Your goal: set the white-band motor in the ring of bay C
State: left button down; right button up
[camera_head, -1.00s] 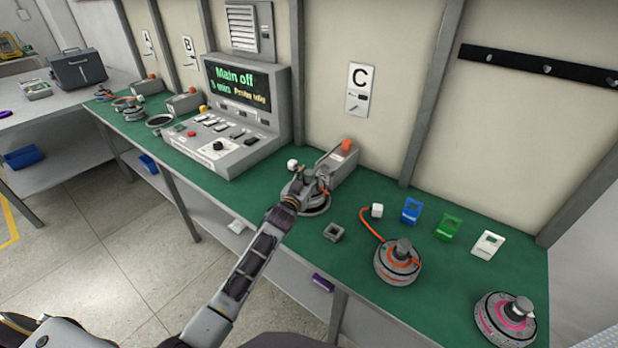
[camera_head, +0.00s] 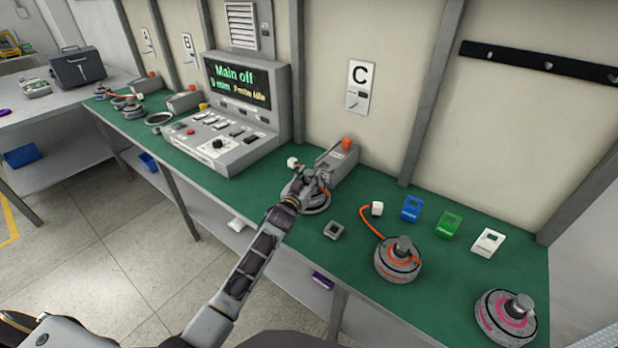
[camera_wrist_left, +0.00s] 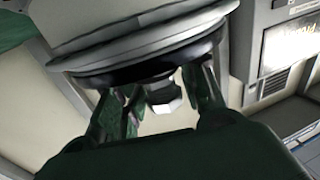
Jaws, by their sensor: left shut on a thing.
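My left gripper (camera_head: 303,188) is at bay C, under the C sign (camera_head: 359,88), shut on a motor. The grey, disc-shaped motor (camera_head: 313,203) sits low at the front of the bay's grey fixture (camera_head: 341,163). In the left wrist view, the motor's wide disc (camera_wrist_left: 140,38) fills the upper part, with its stub between my fingers (camera_wrist_left: 163,95). The ring of bay C is hidden under the motor and gripper, so I cannot tell whether the motor is fully seated. A white plug (camera_head: 292,162) shows just behind the motor. My right gripper is not in view.
An orange-band motor (camera_head: 398,262) with an orange cable and a pink-band motor (camera_head: 506,318) stand to the right. Blue (camera_head: 411,210), green (camera_head: 448,225) and white (camera_head: 488,242) holders stand behind them. A small grey block (camera_head: 334,230) lies nearby. The control console (camera_head: 235,130) stands left.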

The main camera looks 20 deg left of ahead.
pick_arm(q)
jog(key=shift+f+b, duration=0.4)
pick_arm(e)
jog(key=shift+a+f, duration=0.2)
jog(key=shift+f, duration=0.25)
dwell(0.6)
pick_arm(q)
jog(key=c, duration=0.8)
grip_release()
jog(key=shift+o, duration=0.2)
jog(key=shift+s+f, duration=0.1)
jog(key=shift+f, duration=0.35)
jog(key=shift+s+r, duration=0.15)
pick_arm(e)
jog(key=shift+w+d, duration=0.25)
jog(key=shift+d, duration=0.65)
pick_arm(q)
jog(key=shift+s+a, duration=0.1)
jog(key=shift+s, duration=0.55)
jog(key=shift+s+a+r, duration=0.1)
jog(key=shift+s+a, duration=0.05)
jog(key=shift+s, duration=1.4)
jog(key=shift+s+a+r, duration=0.1)
jog(key=shift+s+a, duration=0.05)
jog(key=shift+s, duration=1.4)
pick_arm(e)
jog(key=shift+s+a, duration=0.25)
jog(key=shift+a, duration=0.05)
